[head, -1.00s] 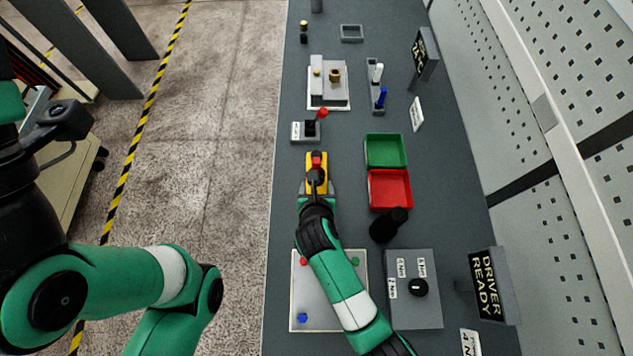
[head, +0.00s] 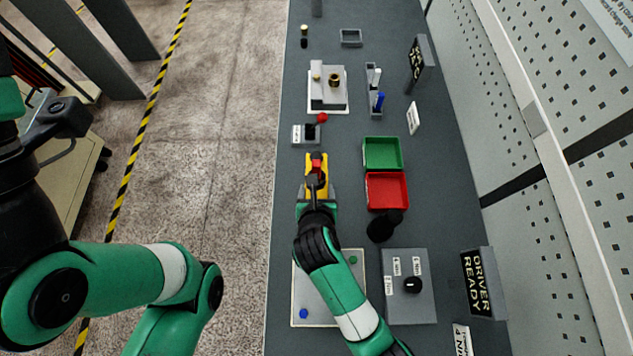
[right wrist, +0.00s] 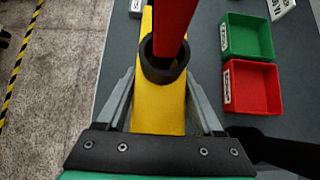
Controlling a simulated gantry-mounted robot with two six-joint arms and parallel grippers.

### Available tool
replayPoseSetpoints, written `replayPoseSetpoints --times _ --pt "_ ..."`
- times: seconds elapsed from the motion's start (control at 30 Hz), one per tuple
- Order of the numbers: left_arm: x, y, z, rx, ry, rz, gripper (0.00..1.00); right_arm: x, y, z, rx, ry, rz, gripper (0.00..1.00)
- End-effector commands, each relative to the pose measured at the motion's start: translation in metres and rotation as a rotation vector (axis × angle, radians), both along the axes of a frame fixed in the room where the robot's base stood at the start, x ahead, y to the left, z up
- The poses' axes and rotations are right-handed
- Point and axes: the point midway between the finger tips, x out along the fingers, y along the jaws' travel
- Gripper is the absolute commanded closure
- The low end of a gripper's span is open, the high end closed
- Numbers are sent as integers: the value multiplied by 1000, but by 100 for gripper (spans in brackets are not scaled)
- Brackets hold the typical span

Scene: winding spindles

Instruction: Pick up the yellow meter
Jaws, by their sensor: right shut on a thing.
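The yellow meter (head: 309,189) is near the left edge of the grey table, with a red part and a dark ring on it. In the right wrist view the yellow body (right wrist: 157,112) runs between the two grey fingers, with the red part rising through the black ring. My right gripper (head: 317,187) is shut on the meter. Whether the meter touches the table is hard to tell. My left arm shows at the left, but its gripper is out of view.
A green bin (head: 383,154) and a red bin (head: 388,191) lie right of the meter. A black cylinder (head: 382,227), a light plate (head: 305,290) and a grey dial box (head: 409,309) are nearer.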

Motion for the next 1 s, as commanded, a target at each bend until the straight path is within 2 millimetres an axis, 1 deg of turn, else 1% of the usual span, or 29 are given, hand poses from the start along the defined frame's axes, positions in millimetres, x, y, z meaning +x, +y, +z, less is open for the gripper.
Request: replayPoseSetpoints --times 0.03,0.13,0.17,0.2,0.3,0.4,0.5,0.67,1.0 --pt "0 0 12 0 0 0 47 -8 1 18 2 -5 2 100" --pt "0 0 23 0 0 0 47 -27 1 40 4 -6 4 100" --pt "0 0 25 0 0 0 47 -36 1 40 2 -2 5 100" --pt "0 0 29 0 0 0 47 -48 1 45 1 -2 5 100" --pt "0 0 36 0 0 0 47 -73 1 55 1 -2 4 100" --pt "0 0 40 0 0 0 47 -93 1 63 1 -2 4 100" --pt "0 0 42 0 0 0 47 -106 1 67 1 -2 4 100" --pt "0 0 43 0 0 0 47 -114 0 70 1 -2 0 100" --pt "0 0 41 0 0 0 47 -112 0 67 1 -1 -1 100"
